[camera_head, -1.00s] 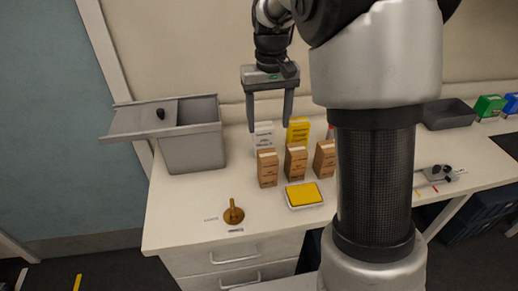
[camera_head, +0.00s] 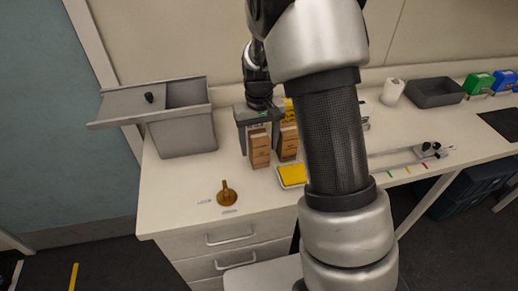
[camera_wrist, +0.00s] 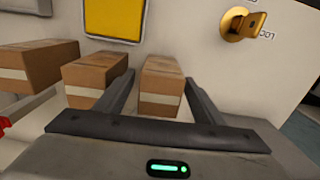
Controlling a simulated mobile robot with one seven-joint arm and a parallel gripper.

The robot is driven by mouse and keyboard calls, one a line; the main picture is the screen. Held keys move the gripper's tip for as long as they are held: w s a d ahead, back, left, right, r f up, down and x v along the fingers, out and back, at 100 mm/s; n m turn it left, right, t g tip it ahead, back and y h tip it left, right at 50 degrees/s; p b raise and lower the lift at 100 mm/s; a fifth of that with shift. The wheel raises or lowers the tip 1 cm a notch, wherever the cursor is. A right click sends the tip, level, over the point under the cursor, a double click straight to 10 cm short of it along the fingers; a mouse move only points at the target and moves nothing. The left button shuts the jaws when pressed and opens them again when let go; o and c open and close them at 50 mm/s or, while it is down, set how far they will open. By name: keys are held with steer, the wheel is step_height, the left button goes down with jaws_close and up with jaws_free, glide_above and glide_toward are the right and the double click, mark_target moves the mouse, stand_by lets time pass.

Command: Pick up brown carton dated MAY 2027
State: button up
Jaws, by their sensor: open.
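Several brown cartons stand in a row on the bench; in the head view I see the left carton (camera_head: 260,152) and the middle carton (camera_head: 288,147), and my arm hides the rest. The wrist view shows three: one at the right (camera_wrist: 163,84), one in the middle (camera_wrist: 95,77) and one at the left (camera_wrist: 35,65). The dates cannot be read. My gripper (camera_head: 260,135) is open over the left carton. In the wrist view its fingers (camera_wrist: 160,78) lie on either side of the right-hand carton, the same box; contact cannot be told.
A yellow pad in a white tray (camera_head: 291,176) lies in front of the cartons. A brass object (camera_head: 227,193) stands at the front left. A grey lidded bin (camera_head: 184,135) is at the back left. A yellow box (camera_head: 289,112) stands behind the cartons.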

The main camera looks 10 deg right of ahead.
step_height(320, 180, down, 2)
steer(key=shift+f, duration=0.1)
